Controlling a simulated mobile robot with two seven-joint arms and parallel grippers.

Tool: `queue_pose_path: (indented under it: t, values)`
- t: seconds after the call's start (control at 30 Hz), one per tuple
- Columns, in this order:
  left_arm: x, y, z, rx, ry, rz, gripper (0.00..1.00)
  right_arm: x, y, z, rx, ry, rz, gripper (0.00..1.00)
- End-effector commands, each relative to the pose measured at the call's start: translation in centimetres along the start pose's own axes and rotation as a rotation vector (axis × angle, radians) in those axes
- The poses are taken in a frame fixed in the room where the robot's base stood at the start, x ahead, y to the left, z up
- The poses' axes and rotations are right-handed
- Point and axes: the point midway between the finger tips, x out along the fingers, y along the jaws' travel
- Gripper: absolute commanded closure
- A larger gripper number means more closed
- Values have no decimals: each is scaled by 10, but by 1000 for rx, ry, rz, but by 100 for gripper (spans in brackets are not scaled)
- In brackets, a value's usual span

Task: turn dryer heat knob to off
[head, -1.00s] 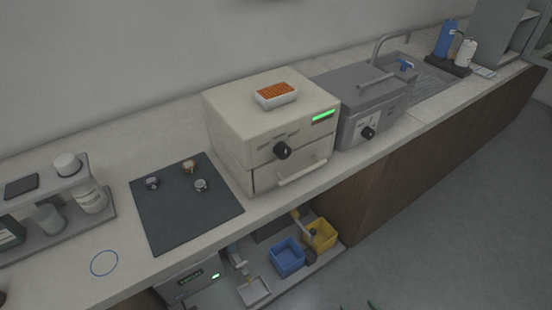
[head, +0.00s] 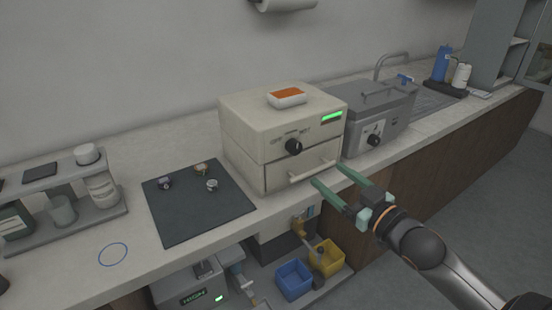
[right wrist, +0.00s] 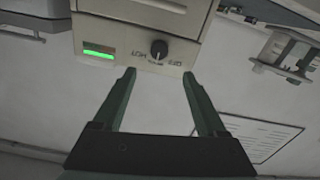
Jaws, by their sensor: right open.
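The dryer, a cream box (head: 240,137), stands on the counter with a green lit display at its upper right. Its black heat knob (head: 293,147) sits on the front, above a drawer with a pale bar handle (head: 312,171). Small markings flank the knob; its exact setting is unclear. My right gripper (head: 328,175) is open and empty, its green fingers pointing toward the dryer front, low and right of the knob. In the right wrist view the knob (right wrist: 159,49) appears upside down beyond the open fingers (right wrist: 159,74), apart from them. My left gripper is out of view.
A grey bath (head: 362,113) with its own black knob stands close to the dryer's right. An orange-topped white tray (head: 287,98) lies on the dryer. A dark mat (head: 195,220) with several small pieces lies left. Blue (head: 294,280) and yellow (head: 326,258) bins sit below.

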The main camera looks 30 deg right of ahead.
Motion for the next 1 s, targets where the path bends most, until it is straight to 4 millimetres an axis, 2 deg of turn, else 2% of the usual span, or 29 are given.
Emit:
queue_pose_path:
  t: [0.27,1.0]
  values:
    - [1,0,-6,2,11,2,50,22,0,-2,-1,5,0,26]
    - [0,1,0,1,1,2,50,114,1,-1,0,1,1,26]
